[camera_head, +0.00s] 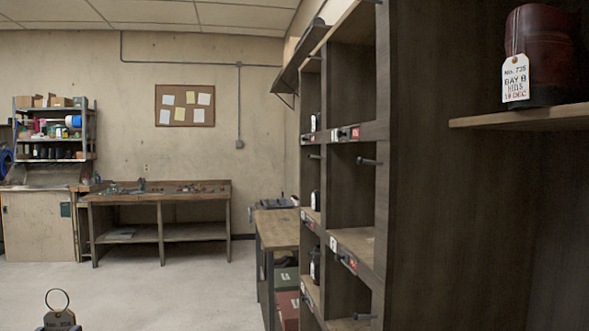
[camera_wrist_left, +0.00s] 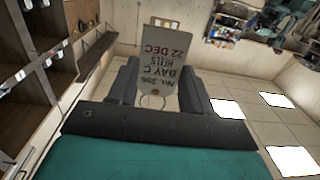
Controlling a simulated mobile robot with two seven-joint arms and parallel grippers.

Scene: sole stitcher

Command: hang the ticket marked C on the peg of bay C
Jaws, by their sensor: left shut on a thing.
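The ticket (camera_wrist_left: 163,58) is a pale tag printed "BAY C", "HEELS" and "22 DEC", upside down in the left wrist view. My left gripper (camera_wrist_left: 158,88) is shut on it, one dark finger on each side. I cannot read which bay is C. My right gripper is not in view.
A boot (camera_head: 540,45) with a "BAY B" ticket (camera_head: 515,79) stands on a shelf (camera_head: 540,117) at the upper right. A low bench (camera_head: 275,230) stands beyond the rack. A workbench (camera_head: 160,195) is at the back wall. The floor (camera_head: 165,290) at left is clear.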

